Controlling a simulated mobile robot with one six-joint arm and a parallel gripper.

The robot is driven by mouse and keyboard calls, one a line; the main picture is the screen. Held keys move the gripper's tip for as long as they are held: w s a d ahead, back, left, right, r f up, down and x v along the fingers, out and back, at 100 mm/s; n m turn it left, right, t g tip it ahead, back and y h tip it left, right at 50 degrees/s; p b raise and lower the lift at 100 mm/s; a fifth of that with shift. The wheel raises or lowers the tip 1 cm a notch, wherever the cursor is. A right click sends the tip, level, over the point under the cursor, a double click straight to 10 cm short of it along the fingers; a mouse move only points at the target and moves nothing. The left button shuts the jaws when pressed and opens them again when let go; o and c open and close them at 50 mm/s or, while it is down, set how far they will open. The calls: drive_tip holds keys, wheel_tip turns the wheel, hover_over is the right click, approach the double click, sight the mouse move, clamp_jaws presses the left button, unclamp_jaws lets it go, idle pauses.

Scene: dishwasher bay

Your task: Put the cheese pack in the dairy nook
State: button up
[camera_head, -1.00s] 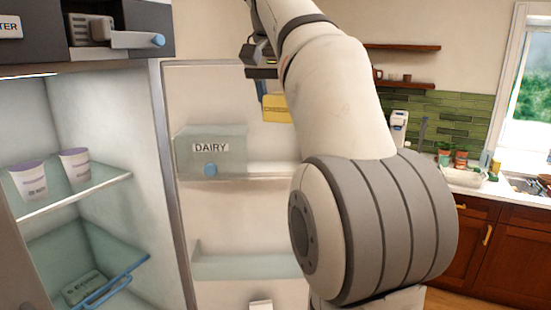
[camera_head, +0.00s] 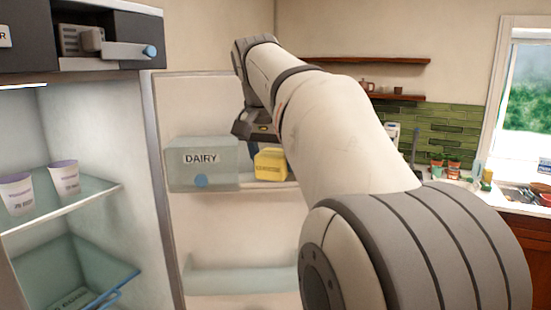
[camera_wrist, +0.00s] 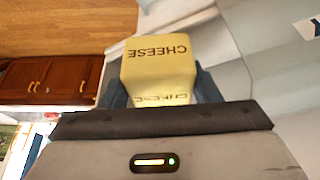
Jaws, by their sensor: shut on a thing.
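The yellow cheese pack (camera_head: 270,164) is held in my gripper (camera_head: 256,146), just right of the dairy nook. In the wrist view the cheese pack (camera_wrist: 158,62) shows its CHEESE lettering, with the dark blue fingers on either side of it.
The open fridge door (camera_head: 165,220) has a lower shelf bin (camera_head: 240,279). Inside the fridge, two cups (camera_head: 64,178) stand on a glass shelf (camera_head: 70,213). A blue-edged drawer (camera_head: 115,284) is below. A compartment (camera_head: 110,45) with a blue-tipped handle is above.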

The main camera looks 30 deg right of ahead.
drive_tip(key=shift+f+b, duration=0.3)
drive_tip(key=shift+f, duration=0.1)
drive_tip(key=o, duration=1.1)
drive_tip(key=shift+r+p, duration=0.4)
drive_tip(key=shift+r, duration=0.1)
drive_tip(key=v, duration=1.2)
drive_tip(key=shift+f, duration=0.1)
